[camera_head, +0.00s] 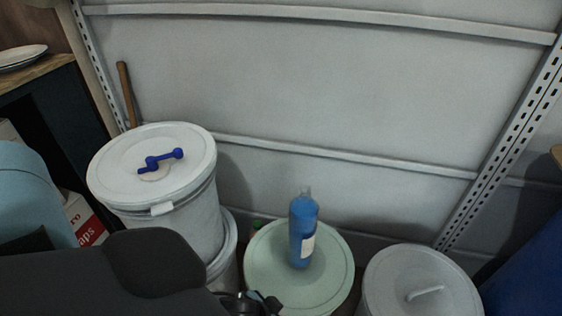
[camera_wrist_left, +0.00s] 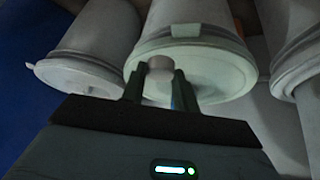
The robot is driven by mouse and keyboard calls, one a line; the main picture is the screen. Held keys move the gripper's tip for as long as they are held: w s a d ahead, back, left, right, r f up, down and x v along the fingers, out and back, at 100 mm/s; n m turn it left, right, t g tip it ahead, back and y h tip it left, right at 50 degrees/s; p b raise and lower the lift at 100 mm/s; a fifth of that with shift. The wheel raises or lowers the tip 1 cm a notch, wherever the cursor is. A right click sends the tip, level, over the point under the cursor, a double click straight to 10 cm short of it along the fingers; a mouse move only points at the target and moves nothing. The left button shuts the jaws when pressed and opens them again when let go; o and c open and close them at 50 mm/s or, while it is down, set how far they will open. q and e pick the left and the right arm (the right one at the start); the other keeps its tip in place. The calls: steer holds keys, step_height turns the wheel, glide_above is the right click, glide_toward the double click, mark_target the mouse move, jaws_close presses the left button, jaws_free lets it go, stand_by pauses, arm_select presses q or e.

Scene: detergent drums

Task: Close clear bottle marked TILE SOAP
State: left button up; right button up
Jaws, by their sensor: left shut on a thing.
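A clear bottle (camera_head: 303,232) with blue contents, a pale label and a clear narrow top stands upright on the mint-green drum lid (camera_head: 265,270). Its label is too small to read. My left gripper (camera_head: 259,303) is low in the head view, at the near left edge of that lid and apart from the bottle. In the left wrist view, my left gripper (camera_wrist_left: 157,82) is shut on a small pale round piece (camera_wrist_left: 160,78), perhaps a cap. A thin blue strip shows by one finger there. My right gripper is not in view.
A white drum (camera_head: 190,222) with a blue crank on its lid stands at left. A grey drum (camera_head: 415,285) with a handle stands at right. A grey wall with rails is close behind. A blue drum (camera_head: 530,260) is at far right.

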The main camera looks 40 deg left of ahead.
arm_select(q)
steer(key=shift+s+d+r, duration=0.1)
steer(key=shift+s+d, duration=0.25)
steer(key=shift+s, duration=0.2)
steer(key=shift+s+d, duration=0.3)
steer(key=shift+s, duration=0.2)
